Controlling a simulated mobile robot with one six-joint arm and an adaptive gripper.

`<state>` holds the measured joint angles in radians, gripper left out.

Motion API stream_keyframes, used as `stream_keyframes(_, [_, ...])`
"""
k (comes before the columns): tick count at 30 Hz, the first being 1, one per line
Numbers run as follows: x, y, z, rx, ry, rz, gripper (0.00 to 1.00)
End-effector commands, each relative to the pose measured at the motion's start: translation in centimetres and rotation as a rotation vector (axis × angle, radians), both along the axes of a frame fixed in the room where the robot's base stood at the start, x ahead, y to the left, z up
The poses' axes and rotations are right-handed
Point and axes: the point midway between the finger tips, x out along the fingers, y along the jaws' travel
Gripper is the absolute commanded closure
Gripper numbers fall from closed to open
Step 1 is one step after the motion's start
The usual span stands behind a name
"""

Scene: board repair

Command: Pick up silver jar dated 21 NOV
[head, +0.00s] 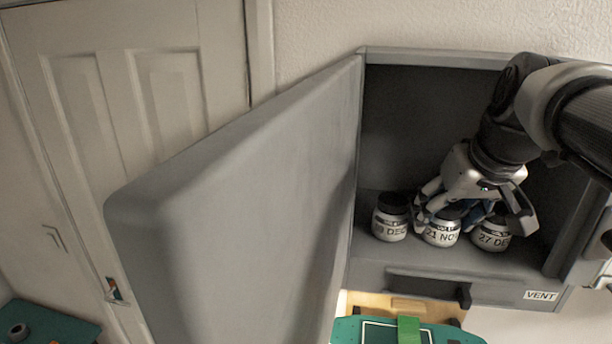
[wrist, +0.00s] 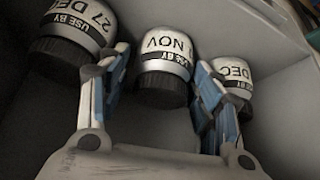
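The silver jar dated 21 NOV (head: 441,232) stands upright in the middle of a row of three jars inside the open grey cabinet. It has a black lid and also shows in the wrist view (wrist: 165,65), between my fingers. My gripper (head: 462,218) is inside the cabinet, above and around this jar. In the wrist view my gripper (wrist: 158,85) has its fingers spread, one on each side of the jar, with visible gaps. Similar silver jars stand close by: one reading DEC (head: 390,218) at left and one dated 27 DEC (head: 491,236) at right.
The cabinet (head: 455,273) has its door (head: 250,200) swung wide open to the left. The neighbouring jars sit very close to my fingers. A green board (head: 375,333) lies below the cabinet, and a VENT label (head: 540,295) is on the cabinet's front.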

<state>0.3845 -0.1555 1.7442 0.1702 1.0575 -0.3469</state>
Motion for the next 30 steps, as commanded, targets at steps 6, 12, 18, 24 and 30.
stream_keyframes(6, [0.01,0.01,0.00,0.000,0.001,0.000,0.56])
stream_keyframes(12, [0.00,0.02,-0.07,0.001,0.002,0.001,0.70])
stream_keyframes(18, [-0.01,0.01,-0.09,0.000,0.003,0.000,0.79])
stream_keyframes(24, [0.00,0.02,-0.09,0.001,0.003,0.001,0.79])
stream_keyframes(30, [0.11,0.06,0.21,0.001,0.003,0.001,0.79])
